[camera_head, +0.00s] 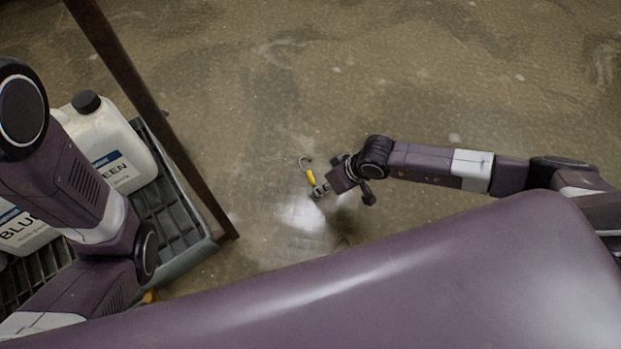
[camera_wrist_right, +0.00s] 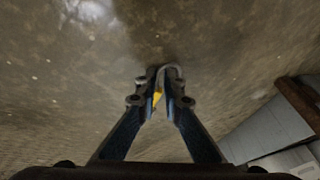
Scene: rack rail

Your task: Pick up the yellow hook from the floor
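The yellow hook (camera_head: 311,178) has a yellow shank and a curved grey metal end. It is at the fingertips of my right gripper (camera_head: 320,190), over the floor in the middle of the head view. In the right wrist view the yellow part of the hook (camera_wrist_right: 157,97) lies between the nearly closed fingers of the gripper (camera_wrist_right: 162,88), and the grey curve shows beyond the tips. The fingers hide part of the hook. My left arm shows at the left, but its gripper is out of view.
A dark pallet or crate (camera_head: 212,243) at the left holds white jugs, one with a black cap (camera_head: 112,146). A brown post (camera_head: 150,105) rises by it. A small yellow thing (camera_head: 150,297) shows near its lower edge. The floor (camera_head: 420,75) beyond is clear.

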